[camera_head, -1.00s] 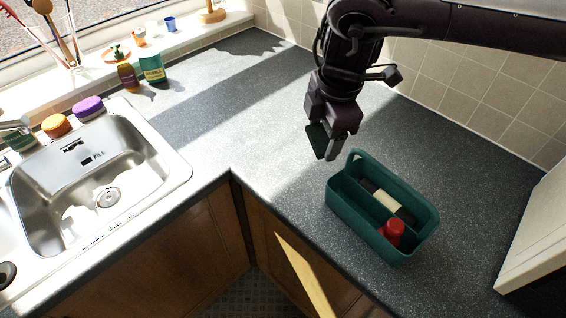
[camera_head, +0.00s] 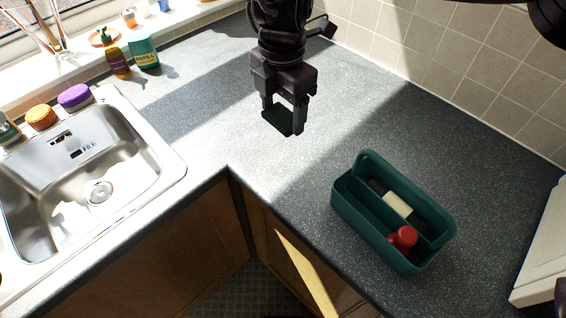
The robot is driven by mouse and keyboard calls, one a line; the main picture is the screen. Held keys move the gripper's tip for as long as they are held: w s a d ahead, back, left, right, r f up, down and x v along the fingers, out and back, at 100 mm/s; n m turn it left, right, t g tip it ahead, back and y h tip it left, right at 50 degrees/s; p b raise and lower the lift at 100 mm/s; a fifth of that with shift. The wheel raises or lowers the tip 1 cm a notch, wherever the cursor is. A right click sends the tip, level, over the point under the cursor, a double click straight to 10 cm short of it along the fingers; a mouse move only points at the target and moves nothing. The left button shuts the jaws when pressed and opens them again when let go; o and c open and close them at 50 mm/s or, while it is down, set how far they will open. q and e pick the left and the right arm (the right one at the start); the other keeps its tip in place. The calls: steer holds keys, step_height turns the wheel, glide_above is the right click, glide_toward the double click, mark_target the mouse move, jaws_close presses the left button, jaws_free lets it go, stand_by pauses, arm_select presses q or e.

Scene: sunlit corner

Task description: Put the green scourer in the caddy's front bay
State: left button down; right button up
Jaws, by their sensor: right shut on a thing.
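My right gripper (camera_head: 284,112) hangs above the counter left of the caddy, shut on a flat dark green pad, the green scourer (camera_head: 276,121). The scourer juts out below the fingers and is apart from the caddy. The teal caddy (camera_head: 378,232) stands upright on the counter at right, with a lengthwise divider. Its front bay holds a red-topped thing (camera_head: 403,238) toward the right end; the left part of that bay looks free. The back bay holds a dark thing with a cream band (camera_head: 397,204). My left gripper is not in view.
A steel sink (camera_head: 130,190) is at left, with orange (camera_head: 41,117) and purple (camera_head: 75,97) round things on its back rim. A brown bottle (camera_head: 117,64) and a green refill container (camera_head: 144,52) stand behind. The counter between gripper and caddy is clear. A tiled wall runs behind.

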steer(key=p, duration=0.2)
glide_above(283, 172)
step_height(283, 172, down, 12)
steer(key=shift+r, duration=0.1)
steer(key=shift+f, duration=0.5)
step_height(283, 172, down, 3)
steer(key=shift+f+p, duration=0.1)
steer(key=shift+p, duration=0.65)
steer(key=shift+f, duration=0.3)
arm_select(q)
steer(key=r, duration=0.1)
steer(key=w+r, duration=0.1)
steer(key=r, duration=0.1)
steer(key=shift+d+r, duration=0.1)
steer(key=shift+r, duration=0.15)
arm_select(e)
steer(key=o, duration=0.9)
